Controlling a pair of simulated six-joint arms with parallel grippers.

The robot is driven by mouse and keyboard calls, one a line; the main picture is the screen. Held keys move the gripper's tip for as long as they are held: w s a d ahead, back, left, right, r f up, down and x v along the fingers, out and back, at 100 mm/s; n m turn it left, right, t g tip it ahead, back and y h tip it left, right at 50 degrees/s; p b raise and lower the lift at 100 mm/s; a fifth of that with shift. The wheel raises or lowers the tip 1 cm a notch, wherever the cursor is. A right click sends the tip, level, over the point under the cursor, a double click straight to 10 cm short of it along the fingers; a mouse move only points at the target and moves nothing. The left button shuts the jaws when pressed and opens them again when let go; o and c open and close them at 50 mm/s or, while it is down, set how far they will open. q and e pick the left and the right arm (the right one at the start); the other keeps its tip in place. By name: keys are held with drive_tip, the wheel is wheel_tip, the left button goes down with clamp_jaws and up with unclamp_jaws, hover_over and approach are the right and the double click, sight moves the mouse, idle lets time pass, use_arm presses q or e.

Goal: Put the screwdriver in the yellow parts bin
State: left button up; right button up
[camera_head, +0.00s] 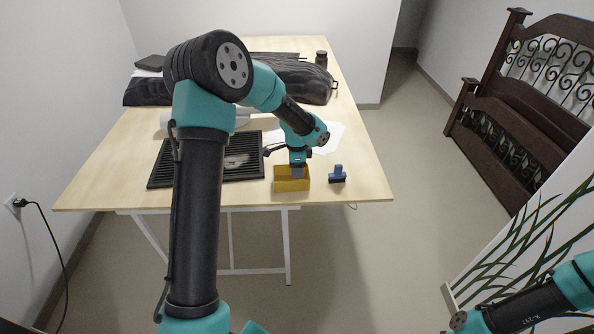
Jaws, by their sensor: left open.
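The yellow parts bin (292,186) stands near the front edge of the wooden table, right of the dark slatted tray. My left gripper (298,176) points down over the bin, its tips at or just inside the opening. It is open. I cannot make out the screwdriver; the bin's inside is mostly hidden by the gripper and the front wall. Part of my right arm shows at the lower right, with its gripper out of view.
A small blue block-like object (338,175) stands just right of the bin. The black slatted tray (160,172) lies to the left, partly behind my left arm. A black bag (310,82) and a dark jar (321,59) are at the back. The table's right front corner is clear.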

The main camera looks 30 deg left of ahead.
use_arm(q)
wheel_tip(320, 180, up, 11)
drive_tip(key=shift+r, duration=0.2)
idle(0.7)
drive_tip(key=s+d+f+n+g+h, duration=0.1)
drive_tip(key=s+d+f, duration=0.35)
drive_tip(key=f, duration=0.55)
drive_tip(key=s+d+f+n+g+h, duration=0.1)
drive_tip(key=s+d+f, duration=0.35)
drive_tip(key=f, duration=0.45)
drive_tip(key=s+d+f+n+t+h, duration=0.1)
drive_tip(key=s+d+f+n, duration=0.1)
drive_tip(key=s+f+n, duration=0.3)
drive_tip(key=s+d+f+n+t, duration=0.1)
drive_tip(key=s+d+f+n, duration=0.2)
drive_tip(key=s+f+n, duration=0.3)
drive_tip(key=s+f, duration=0.2)
drive_tip(key=s, duration=0.2)
drive_tip(key=shift+s+d+t+h, duration=0.2)
drive_tip(key=shift+s+t+h, duration=0.15)
drive_tip(key=shift+t+h, duration=0.05)
